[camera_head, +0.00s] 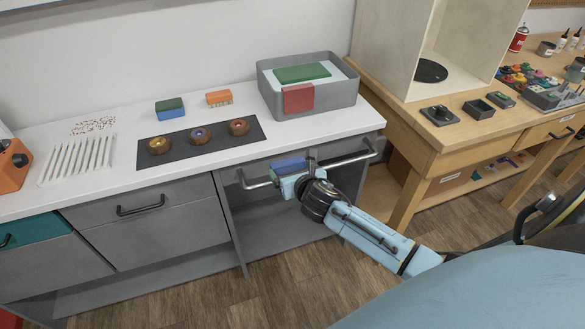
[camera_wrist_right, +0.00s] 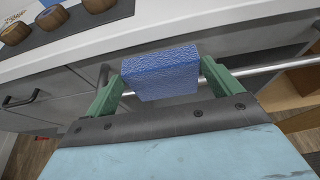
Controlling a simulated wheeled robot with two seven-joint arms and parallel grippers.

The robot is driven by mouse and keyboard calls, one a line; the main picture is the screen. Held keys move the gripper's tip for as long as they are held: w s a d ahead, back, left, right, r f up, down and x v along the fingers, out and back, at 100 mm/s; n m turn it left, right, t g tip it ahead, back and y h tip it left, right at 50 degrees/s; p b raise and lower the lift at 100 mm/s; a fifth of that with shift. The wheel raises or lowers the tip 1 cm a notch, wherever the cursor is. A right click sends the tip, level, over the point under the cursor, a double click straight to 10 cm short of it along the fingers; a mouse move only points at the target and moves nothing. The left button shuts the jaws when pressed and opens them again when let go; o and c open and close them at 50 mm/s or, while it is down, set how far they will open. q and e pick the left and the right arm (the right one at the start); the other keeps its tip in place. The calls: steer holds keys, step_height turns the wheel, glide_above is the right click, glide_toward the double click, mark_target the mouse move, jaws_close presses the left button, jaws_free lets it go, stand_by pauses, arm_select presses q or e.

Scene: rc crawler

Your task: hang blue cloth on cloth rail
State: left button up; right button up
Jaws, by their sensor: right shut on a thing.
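The blue cloth (camera_head: 290,163) is a small folded block at the cloth rail (camera_head: 345,160), a metal bar along the front of the white counter. My right gripper (camera_head: 294,170) is shut on the cloth. In the right wrist view the blue cloth (camera_wrist_right: 162,73) sits between the two green fingers, and the rail (camera_wrist_right: 262,69) shows on both sides of it. The cloth hides the rail's middle part. I cannot tell whether the cloth touches the rail. My left gripper is not in view.
A grey tub (camera_head: 320,106) with a green cloth (camera_head: 302,73) and a red cloth (camera_head: 298,98) stands on the counter above the rail. Sponges (camera_head: 170,108), a dark mat with brown knobs (camera_head: 200,136) and a white rack (camera_head: 77,158) lie left. A wooden bench (camera_head: 450,140) stands right.

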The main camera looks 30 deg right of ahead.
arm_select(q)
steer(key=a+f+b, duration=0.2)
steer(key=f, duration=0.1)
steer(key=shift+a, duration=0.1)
arm_select(e)
step_height(320, 180, down, 4)
steer(key=shift+f, duration=0.15)
steer(key=o, duration=0.7)
arm_select(q)
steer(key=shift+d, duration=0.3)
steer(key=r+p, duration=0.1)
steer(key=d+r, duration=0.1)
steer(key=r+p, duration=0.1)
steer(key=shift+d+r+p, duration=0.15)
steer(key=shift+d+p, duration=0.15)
steer(key=shift+p, duration=0.05)
arm_select(e)
steer(key=v, duration=1.3)
steer(key=shift+s, duration=0.2)
